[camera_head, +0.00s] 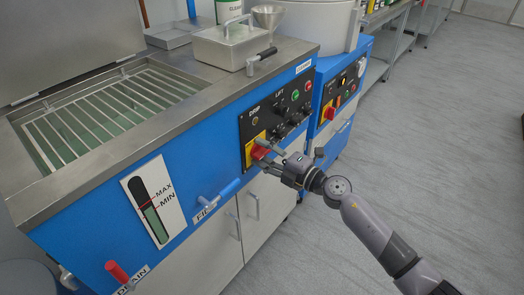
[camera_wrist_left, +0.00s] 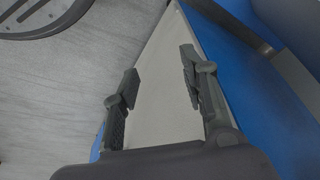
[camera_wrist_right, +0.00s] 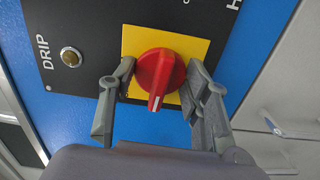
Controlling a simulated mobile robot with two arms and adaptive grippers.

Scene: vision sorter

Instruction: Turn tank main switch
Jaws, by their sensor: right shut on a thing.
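The tank main switch is a red rotary knob (camera_head: 258,152) on a yellow plate at the lower left of the black control panel. In the right wrist view the red knob (camera_wrist_right: 157,77) sits between my fingers, its white mark pointing down and slightly left. My right gripper (camera_head: 269,153) is shut on the knob, one finger on each side. The yellow plate (camera_wrist_right: 198,47) is partly hidden by the knob and fingers. My left gripper (camera_wrist_left: 160,64) is open and empty in the left wrist view, in front of a pale surface beside blue panelling; the head view does not show it.
The black panel (camera_head: 287,103) also carries several knobs and buttons. A blue FILL handle (camera_head: 220,193) and a red DRAIN handle (camera_head: 118,272) stick out from the tank front. A metal lidded box (camera_head: 235,47) stands on top. The grey floor (camera_head: 430,140) at right is clear.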

